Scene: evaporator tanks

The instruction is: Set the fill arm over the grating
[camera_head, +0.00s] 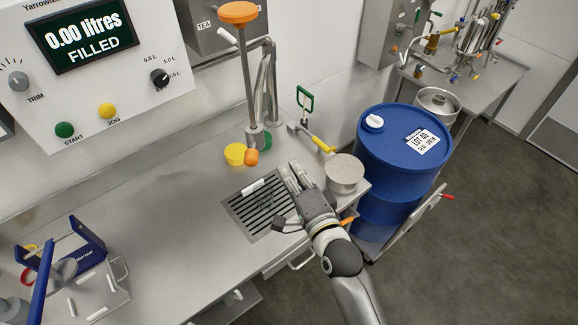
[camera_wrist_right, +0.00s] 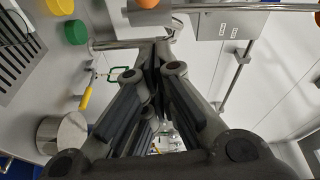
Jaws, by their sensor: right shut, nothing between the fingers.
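The slotted grating (camera_head: 243,214) is set into the steel bench top, with a small white cylinder (camera_head: 253,187) lying at its back edge. Behind it stand a straight steel post with an orange disc on top (camera_head: 238,12) and a bent steel pipe (camera_head: 268,75). I take the bent pipe for the fill arm; its free end is hard to make out. My right gripper (camera_head: 289,176) is shut and empty, low over the bench at the grating's right edge. In the right wrist view its fingers (camera_wrist_right: 155,60) meet, and the grating (camera_wrist_right: 18,60) is at the left. My left gripper is out of view.
A steel pot (camera_head: 344,174) and a yellow-handled tool (camera_head: 318,142) lie right of the gripper. A blue drum (camera_head: 400,160) stands beyond the bench end. Yellow (camera_head: 234,154) and orange (camera_head: 251,157) caps sit behind the grating.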

